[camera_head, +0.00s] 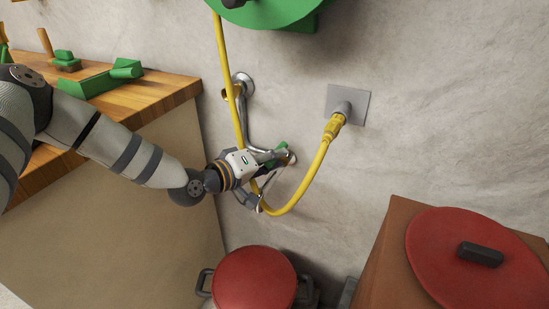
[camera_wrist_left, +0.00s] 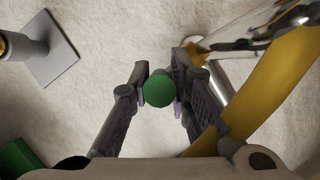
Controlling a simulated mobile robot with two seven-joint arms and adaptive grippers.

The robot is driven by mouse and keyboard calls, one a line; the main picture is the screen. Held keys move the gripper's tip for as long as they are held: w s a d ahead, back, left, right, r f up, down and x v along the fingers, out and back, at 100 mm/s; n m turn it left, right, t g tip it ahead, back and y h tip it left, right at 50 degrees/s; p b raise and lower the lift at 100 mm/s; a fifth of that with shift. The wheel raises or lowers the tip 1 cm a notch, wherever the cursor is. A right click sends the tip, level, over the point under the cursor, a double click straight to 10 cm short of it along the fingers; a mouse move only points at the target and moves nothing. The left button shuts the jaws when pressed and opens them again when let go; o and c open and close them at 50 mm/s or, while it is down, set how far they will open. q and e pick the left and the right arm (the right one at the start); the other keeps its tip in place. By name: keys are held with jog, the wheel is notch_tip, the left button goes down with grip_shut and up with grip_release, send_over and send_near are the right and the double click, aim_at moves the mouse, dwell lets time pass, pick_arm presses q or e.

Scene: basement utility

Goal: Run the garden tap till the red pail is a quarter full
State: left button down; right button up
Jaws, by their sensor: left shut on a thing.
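The garden tap (camera_head: 252,130) is a chrome pipe fitting on the wall, with a green handle (camera_head: 281,148) near its lower end. My left gripper (camera_head: 270,172) is at this handle. In the left wrist view a round green knob (camera_wrist_left: 160,90) sits between the two fingers of the left gripper, which is shut on it. My right gripper is not in view.
A yellow hose (camera_head: 310,178) loops beside my gripper to a grey wall plate (camera_head: 360,104). A green reel (camera_head: 275,10) hangs above. A wooden bench (camera_head: 165,98) with green tools is left. A brown box (camera_head: 385,245) at right carries a red lid (camera_head: 450,240).

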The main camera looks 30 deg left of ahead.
pick_arm(q)
jog(key=c, duration=1.5)
grip_release()
jog(key=shift+s, duration=0.1)
jog(key=v, duration=0.7)
jog(key=shift+s+r, duration=0.1)
jog(key=shift+r, duration=0.05)
